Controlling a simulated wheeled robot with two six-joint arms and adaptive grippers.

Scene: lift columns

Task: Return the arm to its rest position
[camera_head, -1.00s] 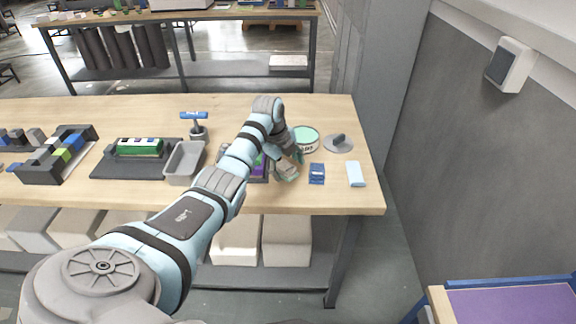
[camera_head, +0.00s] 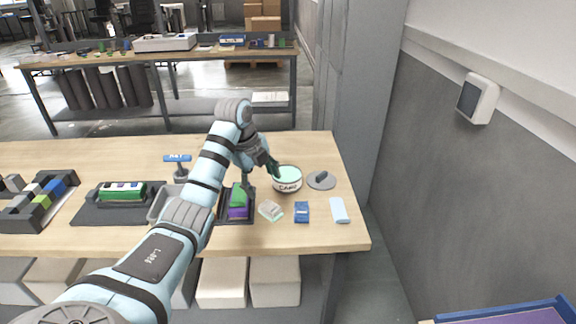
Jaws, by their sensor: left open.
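My left arm (camera_head: 200,180) reaches in from the lower left over the wooden table. My left gripper (camera_head: 262,175) hangs above the table, open and empty. It is between the dark tray with green and purple blocks (camera_head: 238,203) and the round tin with a pale green top (camera_head: 287,178). The arm partly hides a grey bin (camera_head: 160,208). My right gripper does not show.
A pale block (camera_head: 270,211), a blue block (camera_head: 302,212), a light blue block (camera_head: 339,210) and a grey disc with a knob (camera_head: 321,180) sit on the right of the table (camera_head: 345,238). A grey wall stands to the right.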

